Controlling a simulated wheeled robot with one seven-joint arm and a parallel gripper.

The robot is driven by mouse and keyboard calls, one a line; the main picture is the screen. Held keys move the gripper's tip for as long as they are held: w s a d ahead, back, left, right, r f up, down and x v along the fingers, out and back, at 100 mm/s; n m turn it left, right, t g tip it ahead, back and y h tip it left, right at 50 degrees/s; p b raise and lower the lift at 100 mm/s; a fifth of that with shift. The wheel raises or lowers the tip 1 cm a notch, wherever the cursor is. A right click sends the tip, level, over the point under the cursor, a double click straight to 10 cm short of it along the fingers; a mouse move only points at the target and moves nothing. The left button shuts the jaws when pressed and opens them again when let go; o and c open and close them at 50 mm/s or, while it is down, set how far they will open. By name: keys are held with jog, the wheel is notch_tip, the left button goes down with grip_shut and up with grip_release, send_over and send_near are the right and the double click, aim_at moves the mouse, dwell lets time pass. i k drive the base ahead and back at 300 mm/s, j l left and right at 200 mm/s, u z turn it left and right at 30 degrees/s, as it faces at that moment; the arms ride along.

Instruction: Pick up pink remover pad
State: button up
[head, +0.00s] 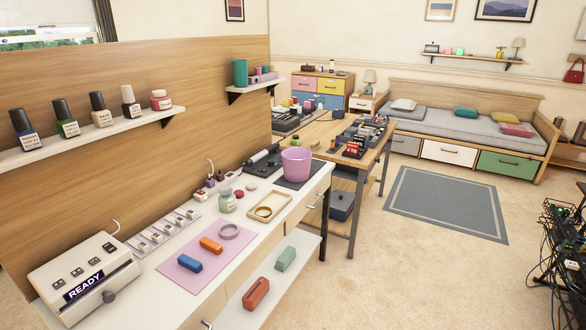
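No gripper of mine shows in the head view. A small round pale pink piece (251,186) lies on the white counter (226,285), behind a glass jar (227,200). A dark red round piece (239,193) lies close beside it. The pale pink one looks like the remover pad, but both are too small to be sure. A larger flat pink mat (180,275) lies nearer, with a blue block (190,263), an orange block (211,244) and a grey ring (229,231) on it.
A pink cup (296,162) stands on a dark mat farther back. A shallow beige tray (268,207) lies right of the jar. A white device reading READY (84,280) stands at the near left. Bottles line a wall shelf (95,137) above. Open carpet (400,280) lies at right.

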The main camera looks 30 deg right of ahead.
aim_at(239, 193)
jog(key=i+l, duration=0.2)
jog(key=i, duration=0.9)
jog(key=i+l+z, duration=0.15)
jog(key=i, duration=1)
